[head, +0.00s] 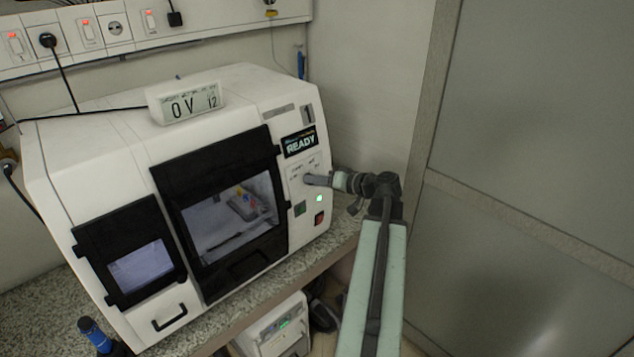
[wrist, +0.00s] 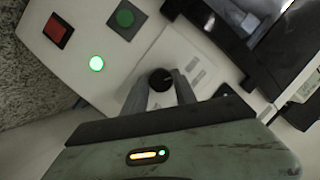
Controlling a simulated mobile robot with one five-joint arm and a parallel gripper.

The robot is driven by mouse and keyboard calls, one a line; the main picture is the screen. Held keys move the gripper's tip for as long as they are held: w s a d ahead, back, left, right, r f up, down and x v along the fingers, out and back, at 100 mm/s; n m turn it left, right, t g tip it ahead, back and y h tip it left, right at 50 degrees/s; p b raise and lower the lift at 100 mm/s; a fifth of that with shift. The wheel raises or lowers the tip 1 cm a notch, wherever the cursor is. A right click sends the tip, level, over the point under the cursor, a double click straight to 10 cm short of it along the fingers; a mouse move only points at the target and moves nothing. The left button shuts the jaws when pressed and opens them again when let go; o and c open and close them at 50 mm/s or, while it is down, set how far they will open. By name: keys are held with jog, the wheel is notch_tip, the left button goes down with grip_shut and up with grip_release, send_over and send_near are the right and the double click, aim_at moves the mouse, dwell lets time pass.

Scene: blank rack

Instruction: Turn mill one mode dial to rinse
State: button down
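Mill one is the white machine (head: 110,150) on the counter, with a "1" label and a READY display (head: 300,143). Its mode dial is the small round black knob (wrist: 161,79) in the wrist view. My gripper (wrist: 162,84) has one finger on each side of the knob, with the inner edges appearing to meet its sides. In the head view my gripper (head: 308,181) reaches the control panel from the right and hides the dial. The dial's pointer direction and the small labels around it are too small to read.
Below the dial are a lit green light (head: 319,198), a green button (head: 299,209) and a red button (head: 320,218). A dark-framed door (head: 165,185) lies left of the panel. A small display box (head: 186,102) sits on top. A wall (head: 365,80) stands close on the right.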

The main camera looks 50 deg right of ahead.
dwell(0.3)
jog(key=shift+a+f+m+t+b, duration=0.1)
jog(key=shift+m+t+b, duration=0.55)
jog(key=shift+m+b, duration=1.4)
jog(key=shift+d+f+m+t+b, duration=0.1)
jog(key=shift+m+t+b, duration=0.7)
jog(key=shift+m, duration=2.35)
jog(key=shift+a+f+m+t+b, duration=0.1)
jog(key=shift+m+t+b, duration=0.45)
jog(key=shift+m+b, duration=1.5)
jog(key=shift+r+m+p, duration=0.1)
jog(key=shift+m+p, duration=0.4)
jog(key=shift+m, duration=0.25)
jog(key=c, duration=1)
grip_release()
